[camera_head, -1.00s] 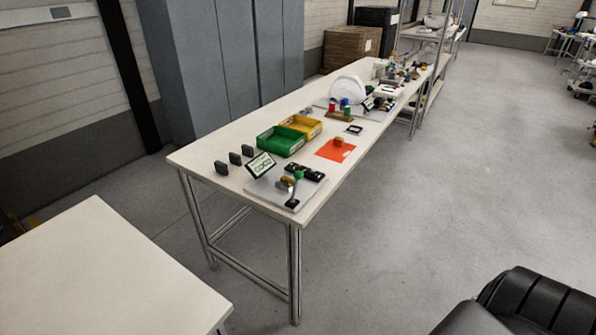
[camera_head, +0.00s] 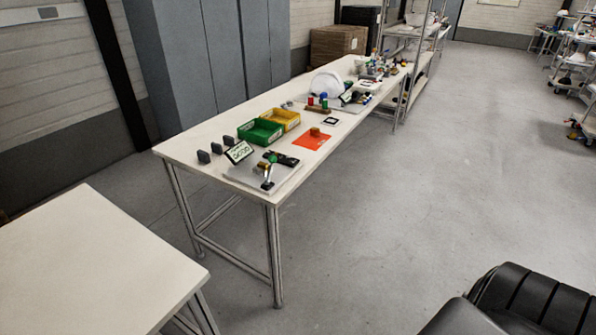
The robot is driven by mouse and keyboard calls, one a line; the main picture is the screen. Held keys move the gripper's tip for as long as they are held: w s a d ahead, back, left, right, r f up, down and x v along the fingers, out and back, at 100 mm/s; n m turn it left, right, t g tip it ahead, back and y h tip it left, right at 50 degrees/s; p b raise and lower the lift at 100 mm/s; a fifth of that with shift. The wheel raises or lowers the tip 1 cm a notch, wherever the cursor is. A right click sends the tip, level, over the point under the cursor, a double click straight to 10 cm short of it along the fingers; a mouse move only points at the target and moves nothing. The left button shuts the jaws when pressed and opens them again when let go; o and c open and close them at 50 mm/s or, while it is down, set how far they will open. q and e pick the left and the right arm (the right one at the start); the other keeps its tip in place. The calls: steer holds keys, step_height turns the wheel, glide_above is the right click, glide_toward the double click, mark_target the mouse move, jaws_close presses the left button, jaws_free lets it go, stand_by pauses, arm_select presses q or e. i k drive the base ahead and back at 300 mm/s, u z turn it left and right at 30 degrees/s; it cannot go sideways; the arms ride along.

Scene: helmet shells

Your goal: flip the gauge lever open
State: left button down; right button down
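A grey fixture plate (camera_head: 250,178) lies at the near end of the long white table. On it stand a small sign with dark marks (camera_head: 239,152), a green knob (camera_head: 272,158), and a short dark lever-like piece (camera_head: 267,184) at the near right corner. These parts are small, and I cannot tell which is the gauge lever or how it is set. A white helmet shell (camera_head: 326,83) stands farther along the table. Neither of my grippers is in view.
The long white table (camera_head: 190,137) carries a green bin (camera_head: 259,132), a yellow bin (camera_head: 285,120), an orange mat (camera_head: 311,139) and several dark blocks. Another white table (camera_head: 90,265) stands at the lower left. The floor (camera_head: 400,200) to the right is open. Grey cabinets (camera_head: 205,60) stand behind.

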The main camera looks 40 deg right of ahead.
mark_target(273, 159)
steer(key=k, duration=0.95)
steer(key=z, duration=0.45)
steer(key=i, duration=0.45)
steer(key=z, duration=0.9)
steer(key=i, duration=1.4)
steer(key=u, duration=1.05)
steer(key=i, duration=0.3)
steer(key=u, duration=0.35)
